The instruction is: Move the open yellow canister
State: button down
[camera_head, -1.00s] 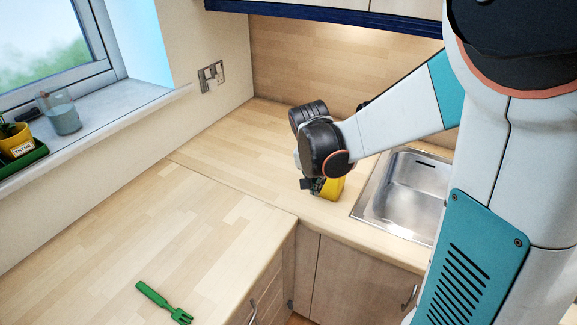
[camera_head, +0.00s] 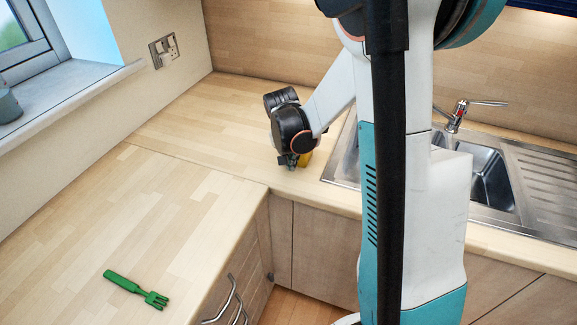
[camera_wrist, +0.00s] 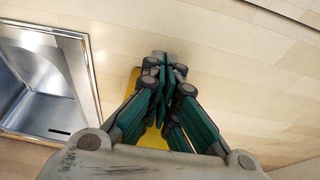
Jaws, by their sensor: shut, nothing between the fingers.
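The yellow canister (camera_head: 306,159) stands on the wooden worktop left of the sink, mostly hidden behind my gripper (camera_head: 287,161). In the wrist view only yellow parts of the canister (camera_wrist: 152,138) show behind and between the green fingers. My gripper (camera_wrist: 165,70) is shut with its fingertips together and nothing between them. It points down close to the canister; I cannot tell whether they touch. The canister's opening is hidden.
A steel sink (camera_head: 345,165) with a tap (camera_head: 457,112) lies right of the canister. A green fork (camera_head: 137,289) lies on the near left worktop (camera_head: 150,220). A wall socket (camera_head: 164,50) is above the back left. The worktop between is clear.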

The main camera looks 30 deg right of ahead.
jog(key=shift+w+d, duration=0.1)
jog(key=shift+d, duration=0.05)
jog(key=w+d, duration=0.3)
jog(key=d, duration=0.1)
jog(key=w+d, duration=0.3)
jog(key=d, duration=0.1)
jog(key=w+d, duration=0.4)
jog(key=d, duration=0.1)
jog(key=shift+a, duration=0.1)
